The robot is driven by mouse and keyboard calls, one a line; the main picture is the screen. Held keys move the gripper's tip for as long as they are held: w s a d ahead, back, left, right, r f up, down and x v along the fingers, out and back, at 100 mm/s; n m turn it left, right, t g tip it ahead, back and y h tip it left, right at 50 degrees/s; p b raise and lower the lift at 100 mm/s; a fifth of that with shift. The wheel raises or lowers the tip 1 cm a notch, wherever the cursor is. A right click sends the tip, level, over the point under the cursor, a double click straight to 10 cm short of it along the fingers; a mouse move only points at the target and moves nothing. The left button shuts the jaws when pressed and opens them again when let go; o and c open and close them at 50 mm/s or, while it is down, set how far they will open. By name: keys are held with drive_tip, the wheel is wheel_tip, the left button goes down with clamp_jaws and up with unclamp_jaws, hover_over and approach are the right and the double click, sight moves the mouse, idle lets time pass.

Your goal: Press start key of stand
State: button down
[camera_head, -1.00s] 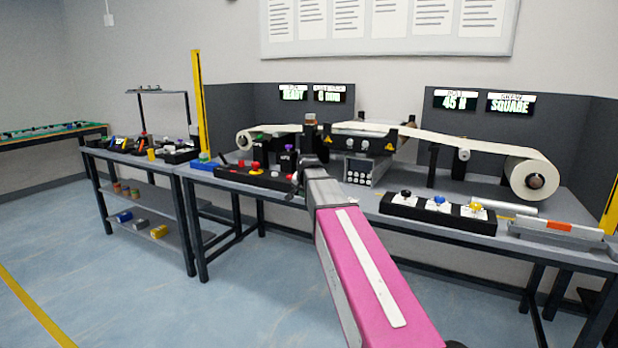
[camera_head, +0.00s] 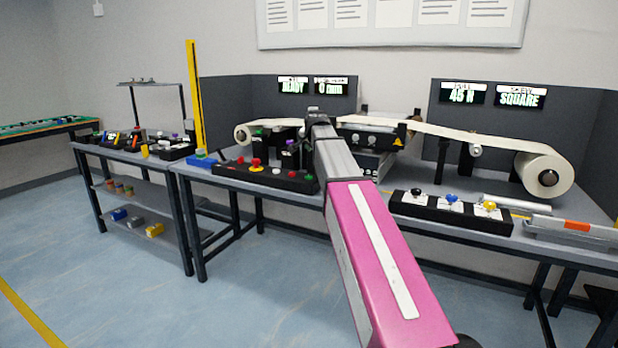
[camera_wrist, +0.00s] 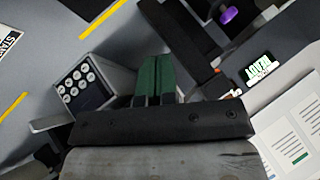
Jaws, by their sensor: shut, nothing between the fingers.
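A long black button box (camera_head: 268,177) stands at the front of the bench in the head view. It carries a red mushroom button (camera_head: 256,163) and several coloured buttons, with a green one (camera_head: 308,177) at its right end. I cannot read which key is the start key. My gripper (camera_wrist: 156,62) shows its two green fingers in the wrist view, shut together and empty. A grey unit with a round-key keypad (camera_wrist: 77,83) lies left of the fingers, apart from them. In the head view my own arm hides the gripper's tips and that keypad.
A second box (camera_head: 450,210) with black, blue and yellow knobs stands right of my arm. A paper web runs to a large roll (camera_head: 547,176) at right. A yellow post (camera_head: 195,97) rises at left. A partly cut-off label (camera_wrist: 9,42) shows in the wrist view.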

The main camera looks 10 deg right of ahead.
sight(310, 176)
drive_tip(key=shift+f, duration=0.1)
drive_tip(key=shift+f, duration=4.3)
drive_tip(key=shift+f, duration=0.15)
drive_tip(key=shift+f, duration=0.25)
drive_tip(key=shift+f, duration=0.45)
drive_tip(key=shift+r, duration=0.85)
drive_tip(key=shift+r, duration=0.1)
